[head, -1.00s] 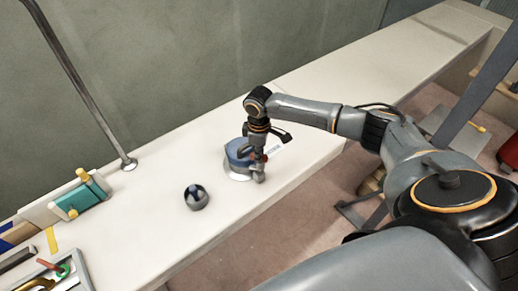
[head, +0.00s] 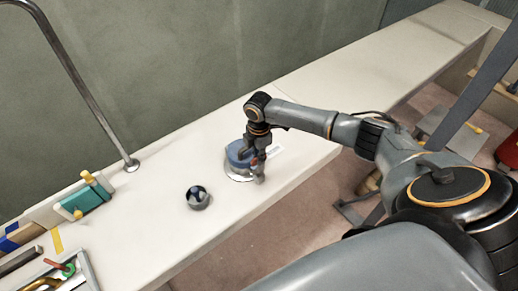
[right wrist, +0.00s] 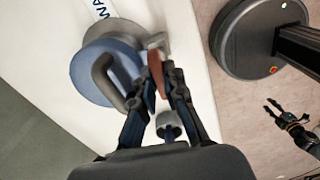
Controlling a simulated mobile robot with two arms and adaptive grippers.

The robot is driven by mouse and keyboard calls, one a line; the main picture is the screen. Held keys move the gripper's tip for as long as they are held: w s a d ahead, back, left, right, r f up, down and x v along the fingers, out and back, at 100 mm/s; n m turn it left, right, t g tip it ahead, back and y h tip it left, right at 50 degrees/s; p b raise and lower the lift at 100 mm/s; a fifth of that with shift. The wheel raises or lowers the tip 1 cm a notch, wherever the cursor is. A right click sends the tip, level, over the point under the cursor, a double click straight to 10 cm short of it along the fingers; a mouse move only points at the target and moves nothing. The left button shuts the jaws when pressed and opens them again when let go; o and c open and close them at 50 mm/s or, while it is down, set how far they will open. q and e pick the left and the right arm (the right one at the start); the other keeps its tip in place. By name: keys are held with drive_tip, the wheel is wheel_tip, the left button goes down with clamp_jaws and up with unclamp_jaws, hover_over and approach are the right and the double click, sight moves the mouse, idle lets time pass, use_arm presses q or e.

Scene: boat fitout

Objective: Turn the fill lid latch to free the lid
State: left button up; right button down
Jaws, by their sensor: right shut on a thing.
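The fill lid is a blue round cap (right wrist: 92,72) with a grey loop handle (right wrist: 104,78), seated in a pale ring on the white deck. It also shows in the head view as a blue disc (head: 238,155). The latch is a red-brown lever (right wrist: 157,74) at the lid's edge, with a grey metal end by the rim. My right gripper (right wrist: 162,78) is shut on the latch lever, one finger on each side; it points down beside the lid in the head view (head: 257,165). My left gripper (right wrist: 276,108) hangs over the floor with its fingers apart, only in the right wrist view.
A dark round cup-like fitting (head: 198,198) stands on the deck left of the lid. A rail post (head: 131,165) rises farther left. Teal and yellow blocks (head: 86,198) and a tray (head: 72,272) of tools lie at the left. The deck right of the lid is mostly clear.

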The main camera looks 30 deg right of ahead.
drive_tip(key=shift+n, duration=0.3)
drive_tip(key=c, duration=1.4)
unclamp_jaws()
drive_tip(key=shift+r, duration=0.1)
wheel_tip(320, 180, up, 12)
